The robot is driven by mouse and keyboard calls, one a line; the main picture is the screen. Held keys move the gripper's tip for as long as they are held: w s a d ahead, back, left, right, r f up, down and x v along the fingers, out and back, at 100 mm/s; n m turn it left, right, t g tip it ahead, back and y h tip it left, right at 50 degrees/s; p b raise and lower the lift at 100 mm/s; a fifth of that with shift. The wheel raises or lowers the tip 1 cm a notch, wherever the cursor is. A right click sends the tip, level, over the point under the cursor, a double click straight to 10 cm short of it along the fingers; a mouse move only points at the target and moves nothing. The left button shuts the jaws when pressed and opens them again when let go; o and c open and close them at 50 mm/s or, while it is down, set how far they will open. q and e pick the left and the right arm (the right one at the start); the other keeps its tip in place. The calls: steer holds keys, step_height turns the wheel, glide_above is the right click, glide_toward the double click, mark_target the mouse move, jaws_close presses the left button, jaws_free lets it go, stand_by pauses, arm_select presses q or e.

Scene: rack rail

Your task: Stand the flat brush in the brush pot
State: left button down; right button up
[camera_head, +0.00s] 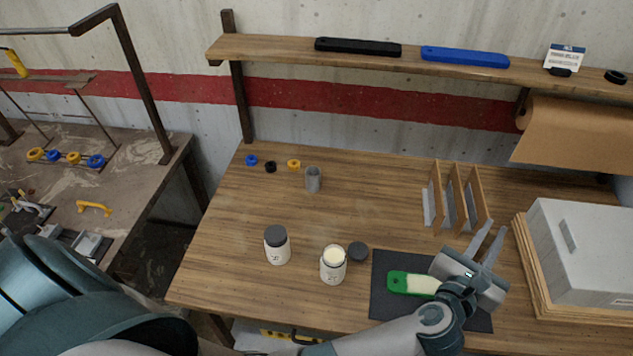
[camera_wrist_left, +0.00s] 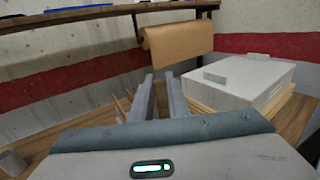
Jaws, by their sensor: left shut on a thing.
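The flat brush (camera_head: 400,283), with a green handle that has a hole in its end and a cream part, shows over the dark mat (camera_head: 390,262). Its right part is hidden behind my left gripper (camera_head: 494,229). In the left wrist view the two grey fingers (camera_wrist_left: 160,82) point forward with a narrow gap, and no brush can be made out there. The brush pot (camera_head: 313,180), which seems to be the small grey cup, stands upright behind the jars. My right gripper is not in view.
A lidded jar (camera_head: 277,246), an open jar (camera_head: 332,268) and a loose dark lid (camera_head: 358,251) stand left of the mat. A wooden divider rack (camera_head: 455,195) is just beyond the fingers. A grey box (camera_head: 585,250) is at right. The left middle of the table is clear.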

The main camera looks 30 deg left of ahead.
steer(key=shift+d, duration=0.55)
